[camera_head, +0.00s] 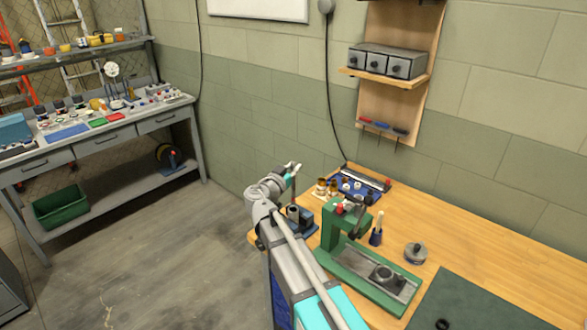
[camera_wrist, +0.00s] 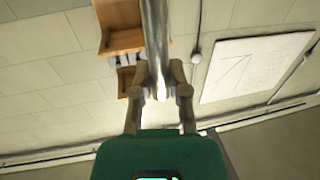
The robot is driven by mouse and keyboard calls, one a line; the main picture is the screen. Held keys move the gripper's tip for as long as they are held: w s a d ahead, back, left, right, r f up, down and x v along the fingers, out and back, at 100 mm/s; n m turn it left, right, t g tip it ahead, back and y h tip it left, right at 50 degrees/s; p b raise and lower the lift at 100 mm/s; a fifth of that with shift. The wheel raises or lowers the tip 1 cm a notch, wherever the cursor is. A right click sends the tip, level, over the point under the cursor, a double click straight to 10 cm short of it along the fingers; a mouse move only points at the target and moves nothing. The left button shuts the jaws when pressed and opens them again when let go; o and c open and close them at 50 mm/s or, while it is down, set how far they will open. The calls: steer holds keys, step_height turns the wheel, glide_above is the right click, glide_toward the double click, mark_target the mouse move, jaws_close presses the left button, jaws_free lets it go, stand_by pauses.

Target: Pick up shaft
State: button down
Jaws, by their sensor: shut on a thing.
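The shaft (camera_wrist: 155,35) is a shiny metal rod. In the wrist view it runs from the top edge down between the fingers, and its near end shows just behind the fingertips. My gripper (camera_wrist: 160,80) is shut on it, with one finger on each side near that end. In the head view my gripper (camera_head: 294,168) is raised above the back left part of the workbench. I cannot make out the shaft clearly there.
A green press (camera_head: 335,237) stands on the wooden workbench (camera_head: 480,245), with a blue tray (camera_head: 359,190) behind it. A round metal part (camera_head: 415,253) and a dark green mat (camera_head: 470,305) lie to the right. Wall drawers (camera_head: 388,61) hang above.

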steer(key=shift+r, duration=0.45)
stand_by(0.5)
steer(key=shift+r+p, duration=5)
steer(key=shift+p, duration=0.25)
steer(key=shift+f, duration=0.15)
step_height(320, 180, down, 3)
steer(key=b, duration=0.3)
steer(key=shift+f+b, duration=0.2)
steer(key=shift+b, duration=0.1)
steer(key=shift+s, duration=0.15)
